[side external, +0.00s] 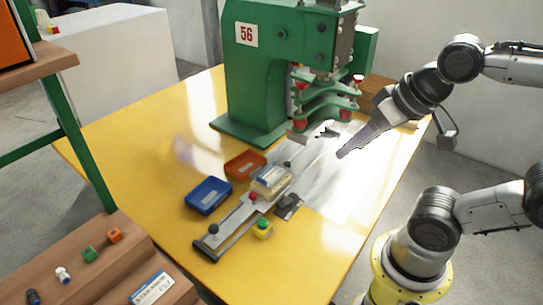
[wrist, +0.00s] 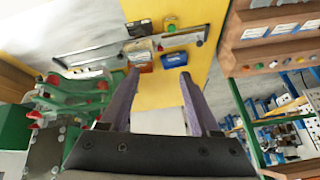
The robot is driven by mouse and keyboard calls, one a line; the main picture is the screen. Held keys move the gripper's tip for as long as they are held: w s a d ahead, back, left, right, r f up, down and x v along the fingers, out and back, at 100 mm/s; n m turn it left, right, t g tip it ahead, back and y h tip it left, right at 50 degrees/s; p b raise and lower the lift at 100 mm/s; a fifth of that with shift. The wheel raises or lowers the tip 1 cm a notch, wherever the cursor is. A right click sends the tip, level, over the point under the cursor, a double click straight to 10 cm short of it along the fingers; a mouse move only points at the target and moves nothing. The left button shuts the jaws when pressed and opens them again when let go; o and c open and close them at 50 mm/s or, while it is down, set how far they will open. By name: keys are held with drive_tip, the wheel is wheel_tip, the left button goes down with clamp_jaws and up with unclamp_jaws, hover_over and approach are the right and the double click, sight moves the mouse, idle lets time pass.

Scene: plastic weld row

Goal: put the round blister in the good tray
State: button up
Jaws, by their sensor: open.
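A blue tray (side external: 208,196) and an orange-red tray (side external: 245,164) lie on the yellow table; I cannot read which is the good tray. A clear, pale package (side external: 271,181) sits on the metal slide beside them; I cannot tell whether it is the round blister. In the wrist view the blue tray (wrist: 174,59), the red tray (wrist: 142,66) and the pale package (wrist: 138,46) show beyond my fingers. My gripper (side external: 341,154) is right of the slide, in front of the press. In the wrist view its two fingers (wrist: 158,76) are apart with nothing seen between them.
A green press (side external: 250,85) marked 56 stands behind the slide. A green-and-yellow button (side external: 264,228) and black-knobbed slide end (side external: 213,230) are at the front. A wooden stepped shelf (side external: 90,262) with small coloured parts stands at left. The front right tabletop is clear.

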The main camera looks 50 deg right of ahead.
drive_tip(key=o, duration=0.4)
drive_tip(key=w+r+m, duration=0.1)
drive_tip(key=w+m, duration=0.1)
drive_tip(key=w+r+m, duration=0.1)
drive_tip(key=w, duration=0.1)
drive_tip(key=shift+w+d+r, duration=0.1)
drive_tip(key=shift+d+r, duration=0.05)
drive_tip(key=shift+r, duration=0.15)
drive_tip(key=m+g, duration=0.6)
drive_tip(key=m, duration=0.6)
hover_over(271, 174)
wheel_tip(271, 174, down, 23)
drive_tip(key=shift+r, duration=0.1)
drive_tip(key=shift+f, duration=3.5)
